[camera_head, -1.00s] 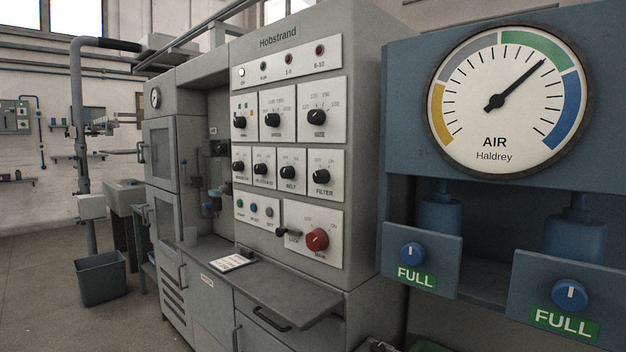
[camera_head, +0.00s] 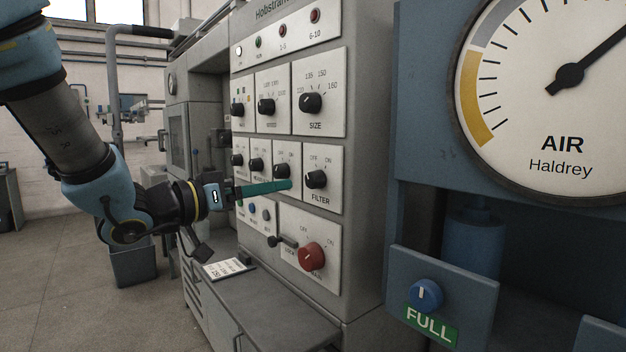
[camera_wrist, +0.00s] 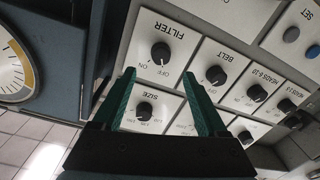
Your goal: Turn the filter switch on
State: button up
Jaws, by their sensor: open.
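The FILTER switch is a black rotary knob (camera_head: 316,179) on a white plate, with OFF and ON marked above it, at the right end of the panel's lower knob row. In the wrist view the same knob (camera_wrist: 160,52) appears upside down, and its white mark points toward OFF. My gripper (camera_head: 290,184) has green fingers and reaches from the left across the panel front, its tips just left of the FILTER knob. In the wrist view my gripper (camera_wrist: 158,71) is open and empty, with the knob just beyond the gap between the fingertips. No contact with the knob shows.
The BELT knob (camera_head: 282,171) and SIZE knob (camera_head: 311,103) are close neighbours. The red MAIN knob (camera_head: 312,257) and a black lever (camera_head: 282,241) stick out below. A blue cabinet with the AIR gauge (camera_head: 545,100) stands right of the panel. A grey shelf (camera_head: 270,300) juts out below.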

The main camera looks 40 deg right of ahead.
aim_at(310, 182)
jog(key=d+p, duration=0.2)
jog(key=d, duration=0.7)
jog(key=shift+d+p, duration=0.25)
jog(key=shift+p, duration=0.05)
grip_shut()
